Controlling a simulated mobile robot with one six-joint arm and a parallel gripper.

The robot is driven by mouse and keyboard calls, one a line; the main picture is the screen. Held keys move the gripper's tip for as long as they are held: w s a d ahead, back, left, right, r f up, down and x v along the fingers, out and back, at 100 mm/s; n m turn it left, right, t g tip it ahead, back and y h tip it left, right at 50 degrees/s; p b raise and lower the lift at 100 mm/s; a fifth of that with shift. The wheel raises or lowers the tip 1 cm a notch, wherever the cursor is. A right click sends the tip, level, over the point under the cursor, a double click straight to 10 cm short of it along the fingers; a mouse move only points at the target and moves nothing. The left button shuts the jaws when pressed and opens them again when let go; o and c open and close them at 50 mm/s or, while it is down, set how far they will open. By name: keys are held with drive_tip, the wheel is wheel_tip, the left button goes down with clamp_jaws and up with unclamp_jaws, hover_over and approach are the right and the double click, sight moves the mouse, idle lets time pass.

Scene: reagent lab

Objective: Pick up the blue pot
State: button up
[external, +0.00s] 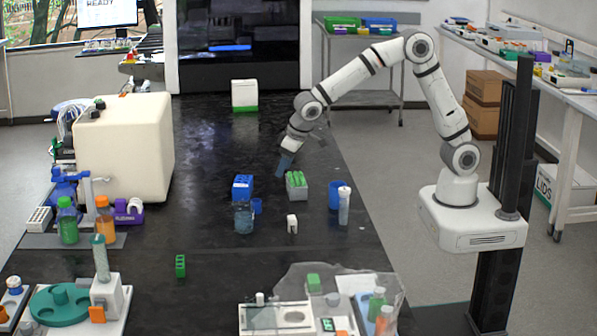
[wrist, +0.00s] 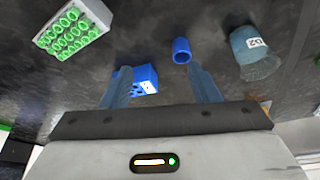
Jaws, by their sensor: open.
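A small blue pot (external: 257,205) stands on the black bench beside a clear blue-tinted jar (external: 243,217). In the wrist view the blue pot (wrist: 181,51) shows beyond my fingertips, left of the labelled jar (wrist: 256,55). A larger blue cup (external: 334,194) stands further right in the external view, by a white-capped tube (external: 344,206); I cannot tell for certain which one the task means. My gripper (external: 284,164) is above the bench, behind the green-topped rack. In the wrist view my gripper (wrist: 161,88) is open, with nothing between its fingers.
A blue rack (external: 243,187) stands behind the jar; it shows past my fingers in the wrist view (wrist: 145,78). A grey rack with green tubes (external: 297,187) stands near my gripper. A small white item (external: 292,224) stands in front. The bench behind is mostly clear.

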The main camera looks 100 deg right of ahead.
approach(256, 201)
wheel_tip(256, 201, down, 2)
drive_tip(key=shift+m, duration=0.4)
drive_tip(key=x, duration=0.5)
drive_tip(key=a+p+x, duration=0.1)
drive_tip(key=x, duration=0.1)
drive_tip(key=shift+w+f, duration=0.15)
drive_tip(key=shift+w, duration=0.3)
drive_tip(key=c, duration=1)
